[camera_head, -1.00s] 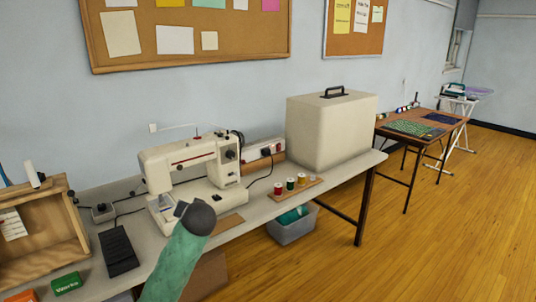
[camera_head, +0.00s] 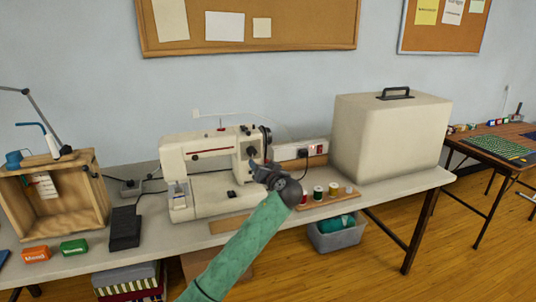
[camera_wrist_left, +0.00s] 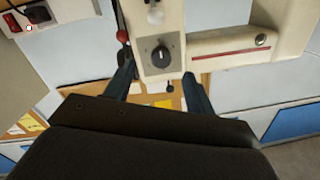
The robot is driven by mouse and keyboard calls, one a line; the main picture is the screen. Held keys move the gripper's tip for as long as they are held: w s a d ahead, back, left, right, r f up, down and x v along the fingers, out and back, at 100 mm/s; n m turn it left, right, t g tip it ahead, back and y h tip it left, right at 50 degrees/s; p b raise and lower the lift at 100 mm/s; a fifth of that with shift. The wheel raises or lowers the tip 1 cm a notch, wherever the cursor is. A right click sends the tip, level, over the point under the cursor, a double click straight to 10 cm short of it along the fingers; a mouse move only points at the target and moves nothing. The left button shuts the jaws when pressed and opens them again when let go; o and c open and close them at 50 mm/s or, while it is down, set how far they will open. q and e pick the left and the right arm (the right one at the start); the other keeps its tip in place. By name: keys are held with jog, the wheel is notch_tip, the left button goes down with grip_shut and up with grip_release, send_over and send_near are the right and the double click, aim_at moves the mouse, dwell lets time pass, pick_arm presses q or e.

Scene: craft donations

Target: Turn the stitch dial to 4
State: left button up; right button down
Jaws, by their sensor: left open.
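The cream sewing machine (camera_head: 205,150) stands on the long table. Its dark round stitch dial (camera_head: 251,151) is on the front of the right-hand column. My left gripper (camera_head: 258,166) is just in front of that column, close below and right of the dial. In the left wrist view the black dial (camera_wrist_left: 160,56) with a pale mark lies between the two spread fingers of my left gripper (camera_wrist_left: 157,72). The gripper is open and holds nothing. The dial's numbers are too small to read. My right gripper is not in view.
A rack of thread spools (camera_head: 328,196) and a large cream case (camera_head: 392,135) stand to the machine's right. A black foot pedal (camera_head: 125,228) and a wooden crate (camera_head: 95,190) are to its left. A power strip (camera_head: 305,151) is behind.

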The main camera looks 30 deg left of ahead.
aim_at(253, 152)
pick_arm(q)
jog(key=w+a, duration=0.1)
jog(key=w+a+n+p, duration=0.1)
jog(key=a, duration=0.1)
jog(key=w+a+r+n, duration=0.1)
jog(key=w+a, duration=0.1)
jog(key=shift+a+y, duration=0.2)
jog(key=shift+y, duration=0.1)
jog(key=shift+w+a+p, duration=0.35)
jog(key=shift+a, duration=0.1)
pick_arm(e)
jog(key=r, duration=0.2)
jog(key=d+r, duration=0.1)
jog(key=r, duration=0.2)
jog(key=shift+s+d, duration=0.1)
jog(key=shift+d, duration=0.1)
pick_arm(q)
jog(key=c, duration=1)
